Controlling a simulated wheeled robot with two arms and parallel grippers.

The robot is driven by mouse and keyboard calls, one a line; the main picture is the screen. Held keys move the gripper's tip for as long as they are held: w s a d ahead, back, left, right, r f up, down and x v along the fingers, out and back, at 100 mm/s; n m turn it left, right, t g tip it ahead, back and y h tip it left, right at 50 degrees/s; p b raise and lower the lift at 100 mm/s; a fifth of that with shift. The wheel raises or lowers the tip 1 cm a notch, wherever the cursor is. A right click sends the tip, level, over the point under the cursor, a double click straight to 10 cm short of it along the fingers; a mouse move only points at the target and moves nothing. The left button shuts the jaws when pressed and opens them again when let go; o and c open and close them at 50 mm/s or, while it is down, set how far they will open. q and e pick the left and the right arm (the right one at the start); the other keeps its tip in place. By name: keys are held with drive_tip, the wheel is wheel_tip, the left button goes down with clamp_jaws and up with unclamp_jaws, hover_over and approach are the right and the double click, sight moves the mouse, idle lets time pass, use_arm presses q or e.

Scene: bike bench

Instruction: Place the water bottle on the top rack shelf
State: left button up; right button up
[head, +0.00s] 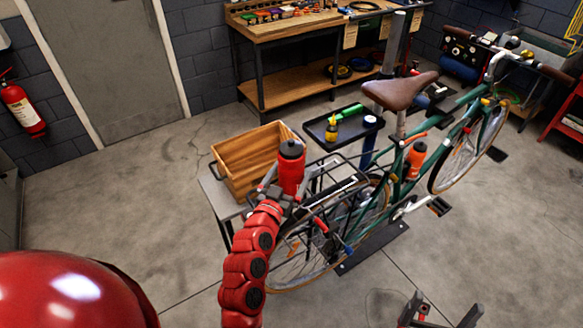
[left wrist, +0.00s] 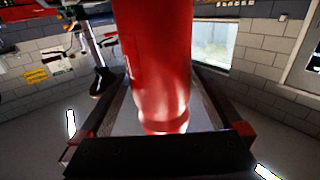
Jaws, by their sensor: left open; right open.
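A red water bottle (head: 291,170) with a black cap is upright just right of the wooden crate; its base is hidden behind my gripper. My left gripper (head: 286,188) is at its lower part, with the jaws open on either side. In the left wrist view, the red bottle (left wrist: 160,60) is between the fingers of the left gripper (left wrist: 168,105); contact is not clear. My right gripper (head: 442,308) is open and empty above the floor at the bottom right. I cannot tell which surface is the top rack shelf.
The wooden crate (head: 238,165) stands on a small grey table (head: 220,200). A green bicycle (head: 440,140) with a rear carrier and an orange bottle (head: 416,160) stands to the right. A black tray (head: 350,128) is behind. A workbench (head: 285,30) lines the wall. Floor is free at left.

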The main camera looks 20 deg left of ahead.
use_arm(q)
drive_tip(key=shift+w+r, duration=0.15)
drive_tip(key=shift+w, duration=0.35)
drive_tip(key=shift+w+f, duration=0.15)
drive_tip(key=shift+f, duration=0.05)
drive_tip(key=c, duration=1.1)
drive_tip(key=shift+c, duration=0.2)
